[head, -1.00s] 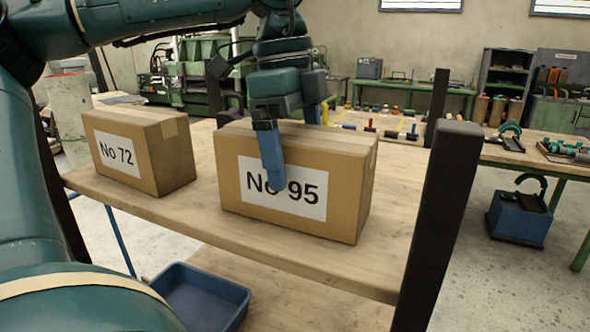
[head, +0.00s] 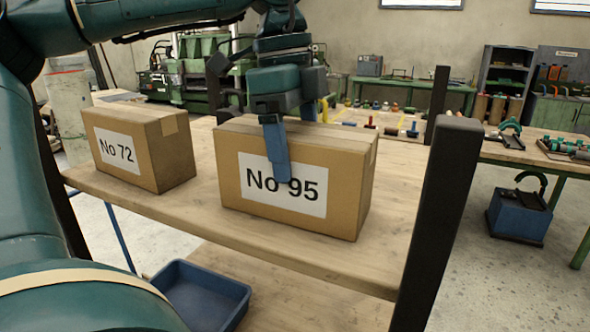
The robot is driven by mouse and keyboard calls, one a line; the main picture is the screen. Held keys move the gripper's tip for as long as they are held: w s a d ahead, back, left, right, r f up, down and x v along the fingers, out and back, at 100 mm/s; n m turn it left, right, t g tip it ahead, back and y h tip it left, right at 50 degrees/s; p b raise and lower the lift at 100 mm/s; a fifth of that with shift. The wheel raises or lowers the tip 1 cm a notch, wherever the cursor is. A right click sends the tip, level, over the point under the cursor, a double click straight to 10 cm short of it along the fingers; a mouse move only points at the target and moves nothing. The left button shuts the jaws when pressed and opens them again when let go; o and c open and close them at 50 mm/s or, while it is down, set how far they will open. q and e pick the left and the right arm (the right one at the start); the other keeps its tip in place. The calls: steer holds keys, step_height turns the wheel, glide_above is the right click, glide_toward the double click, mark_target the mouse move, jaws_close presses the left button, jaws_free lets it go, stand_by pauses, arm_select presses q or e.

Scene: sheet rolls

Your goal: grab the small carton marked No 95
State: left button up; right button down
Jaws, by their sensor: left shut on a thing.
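The carton marked No 95 (head: 345,195) is a brown box with a white label on its front, upright on the wooden shelf (head: 210,210). My left gripper (head: 292,150) comes down over it from above. One blue finger lies against the front face and covers part of the label; the other finger goes behind the top edge and is mostly hidden. The gripper is shut on this carton, which appears to rest on the shelf. The carton marked No 72 (head: 150,172) stands to the left, apart from it. My right gripper is not in view.
A dark post (head: 440,215) rises at the shelf's right front corner, and another (head: 437,105) stands behind. A blue tray (head: 205,293) lies on the lower level. Benches with tools stand at the back and right. Bare shelf lies between the two cartons.

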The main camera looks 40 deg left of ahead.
arm_select(q)
steer(key=shift+c, duration=1.4)
steer(key=shift+r, duration=0.1)
steer(key=shift+c, duration=0.5)
